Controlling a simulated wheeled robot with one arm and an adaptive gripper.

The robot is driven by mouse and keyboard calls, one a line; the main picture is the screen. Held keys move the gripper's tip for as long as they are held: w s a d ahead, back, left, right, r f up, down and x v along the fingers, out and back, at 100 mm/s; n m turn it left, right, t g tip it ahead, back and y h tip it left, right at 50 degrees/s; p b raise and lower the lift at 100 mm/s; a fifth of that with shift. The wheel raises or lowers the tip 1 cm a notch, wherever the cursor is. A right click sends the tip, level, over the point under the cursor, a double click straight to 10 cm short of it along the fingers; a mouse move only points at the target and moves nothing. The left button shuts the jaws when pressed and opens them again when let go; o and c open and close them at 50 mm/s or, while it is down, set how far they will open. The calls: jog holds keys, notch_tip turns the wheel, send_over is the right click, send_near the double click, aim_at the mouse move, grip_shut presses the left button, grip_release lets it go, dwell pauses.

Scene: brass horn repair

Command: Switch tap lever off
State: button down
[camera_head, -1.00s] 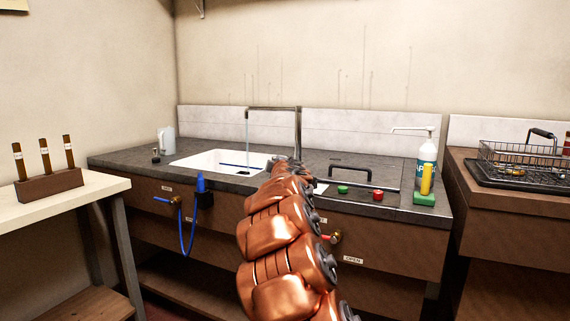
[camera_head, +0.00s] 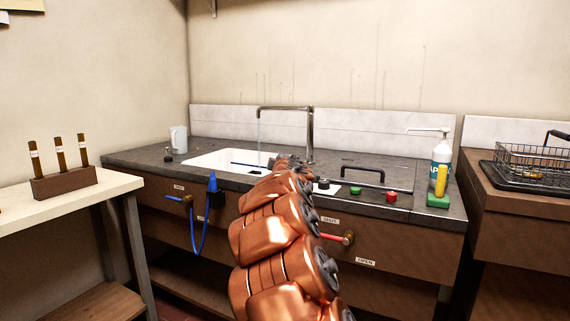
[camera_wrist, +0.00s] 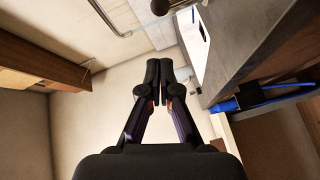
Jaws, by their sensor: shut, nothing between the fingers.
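The metal tap (camera_head: 311,135) stands behind the white sink (camera_head: 205,160), and a thin pale stream falls from its spout. A valve with a red lever (camera_head: 331,237) is on the cabinet front at right, between small labels; the lower reads OPEN. A blue-levered valve (camera_head: 176,198) is on the front at left. I cannot tell which lever the task means. In the head view my arm reaches toward the sink and hides part of it; my gripper (camera_head: 288,162) is small there. In the wrist view my gripper (camera_wrist: 166,68) is shut and empty, touching nothing visible.
A black handle, green and red knobs and a pump bottle (camera_head: 441,160) stand on the counter's right side. A blue hose (camera_head: 193,232) hangs at the left front. A pale table (camera_head: 95,192) with a tube rack is at left, a wire basket (camera_head: 530,158) at right.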

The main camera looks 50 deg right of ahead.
jog(key=v, duration=0.8)
jog(key=shift+a, duration=0.6)
